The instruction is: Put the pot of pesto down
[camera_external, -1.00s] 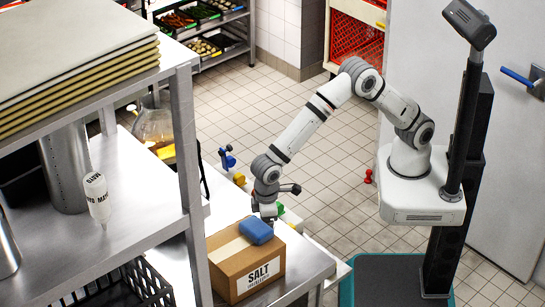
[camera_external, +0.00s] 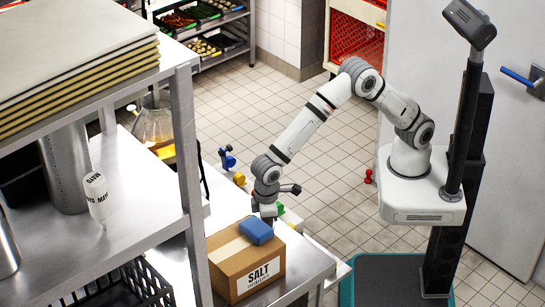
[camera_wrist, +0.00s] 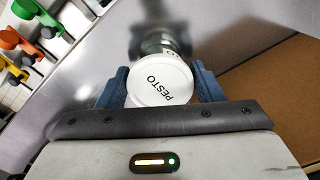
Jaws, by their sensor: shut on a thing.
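The pot of pesto (camera_wrist: 160,82) has a round white lid marked PESTO in the wrist view. My gripper (camera_wrist: 162,88) is shut on it, with a blue finger on each side of the pot. The lid faces the camera, and the pot's lower body is mostly hidden beneath it. A blurred reflection of the pot shows on the steel table (camera_wrist: 85,95). In the external view my gripper (camera_external: 268,215) is low over the table, behind the salt box; the pot is hidden there. I cannot tell whether the pot touches the table.
A cardboard salt box (camera_external: 225,268) with a blue item (camera_external: 256,231) on top stands right beside my gripper. Its side (camera_wrist: 285,100) fills the right of the wrist view. Coloured valves (camera_external: 238,179) lie beyond the table. A steel shelf post (camera_external: 188,160) rises at left.

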